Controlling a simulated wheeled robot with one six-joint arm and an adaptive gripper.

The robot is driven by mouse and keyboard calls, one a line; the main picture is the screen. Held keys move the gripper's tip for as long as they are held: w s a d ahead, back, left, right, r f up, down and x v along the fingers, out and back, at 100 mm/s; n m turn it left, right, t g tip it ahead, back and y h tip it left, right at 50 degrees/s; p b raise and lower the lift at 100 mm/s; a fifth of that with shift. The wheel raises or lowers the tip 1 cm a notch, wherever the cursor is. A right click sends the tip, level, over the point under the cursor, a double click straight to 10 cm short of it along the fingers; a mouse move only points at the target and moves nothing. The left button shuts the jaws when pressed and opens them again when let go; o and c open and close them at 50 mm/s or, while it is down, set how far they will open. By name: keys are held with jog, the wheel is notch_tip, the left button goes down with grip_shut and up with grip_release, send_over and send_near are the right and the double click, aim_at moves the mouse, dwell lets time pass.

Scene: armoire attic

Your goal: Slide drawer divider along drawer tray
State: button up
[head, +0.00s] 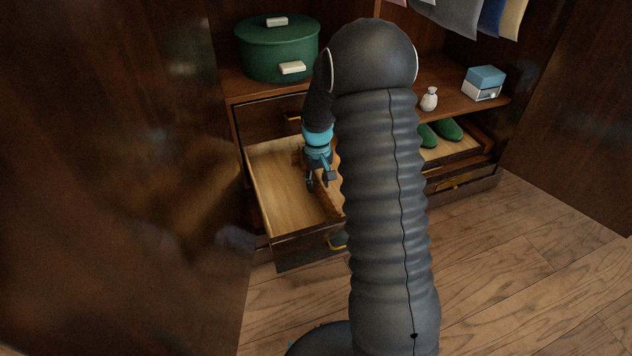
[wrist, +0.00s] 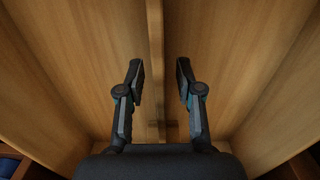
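The drawer tray (head: 284,192) is pulled out of the left side of the armoire, with a bare light-wood floor. The drawer divider (head: 329,205) is a thin wooden strip standing in it, partly hidden by my arm. In the wrist view the divider (wrist: 155,50) runs up the picture between my two fingers, nearer the left finger. My gripper (head: 318,184) reaches down into the drawer; in the wrist view my gripper (wrist: 159,75) is open, with a visible gap on both sides of the divider.
A green round box (head: 276,50) stands on the shelf above the drawer. A white jar (head: 429,100) and a blue-topped box (head: 484,83) stand on the right shelf. Green shoes (head: 448,130) lie in a right drawer. Clothes (head: 480,14) hang above. The wooden floor in front is clear.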

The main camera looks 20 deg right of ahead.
notch_tip(320, 180, up, 12)
jog(key=shift+r, duration=0.1)
dwell(0.7)
dwell(0.3)
jog(key=shift+s+f, duration=0.1)
jog(key=shift+f, duration=0.2)
jog(key=shift+s+a+f+m, duration=0.15)
jog(key=shift+s+f+m, duration=0.15)
jog(key=shift+s+f, duration=0.4)
jog(key=s+a+r+t, duration=0.2)
jog(key=s+r, duration=0.3)
jog(key=s, duration=0.4)
jog(key=s+a+r+t, duration=0.1)
jog(key=s+r, duration=0.4)
jog(key=s, duration=0.5)
jog(key=s+a+r+t, duration=0.2)
jog(key=s+a+r, duration=0.2)
jog(key=s, duration=0.5)
jog(key=shift+s+r+t+p, duration=0.3)
jog(key=shift+s+r+p, duration=0.1)
jog(key=shift+r, duration=0.65)
